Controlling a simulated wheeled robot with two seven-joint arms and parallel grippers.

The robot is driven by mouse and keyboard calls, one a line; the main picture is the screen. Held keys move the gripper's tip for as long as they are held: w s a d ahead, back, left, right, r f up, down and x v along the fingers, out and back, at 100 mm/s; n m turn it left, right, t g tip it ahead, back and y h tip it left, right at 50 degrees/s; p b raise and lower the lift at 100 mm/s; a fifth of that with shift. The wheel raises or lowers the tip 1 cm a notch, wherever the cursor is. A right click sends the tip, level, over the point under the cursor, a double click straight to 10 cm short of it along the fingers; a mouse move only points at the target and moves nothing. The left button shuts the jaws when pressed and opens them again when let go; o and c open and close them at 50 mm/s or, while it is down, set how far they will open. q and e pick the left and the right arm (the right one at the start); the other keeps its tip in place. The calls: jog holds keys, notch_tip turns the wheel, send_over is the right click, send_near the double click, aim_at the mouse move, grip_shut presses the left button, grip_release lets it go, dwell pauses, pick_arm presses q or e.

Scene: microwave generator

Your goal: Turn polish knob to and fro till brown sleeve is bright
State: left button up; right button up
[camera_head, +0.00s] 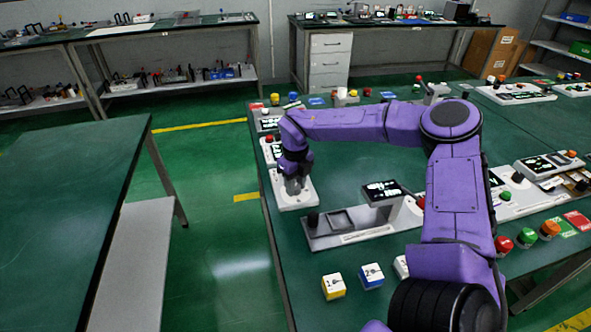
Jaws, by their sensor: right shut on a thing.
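My right gripper (294,184) points down over a white panel (307,200) at the left edge of the green table. It is shut on a knob on that panel; the fingers hide most of the knob. I cannot read a label there, so I cannot tell whether it is the polish knob. No brown sleeve can be made out clearly. My left gripper is not in view.
A grey device (352,232) with a black knob and a raised display (382,190) stands right of the gripper. A yellow-sided block (333,287) and a blue-sided block (371,276) lie in front. More panels and buttons line the right side, partly behind my arm.

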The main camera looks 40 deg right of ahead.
jog(key=shift+w, duration=0.1)
dwell(0.5)
jog(key=o, duration=1)
jog(key=shift+o, duration=0.2)
notch_tip(320, 180, up, 11)
jog(key=shift+f+b, duration=0.15)
jog(key=shift+b, duration=0.15)
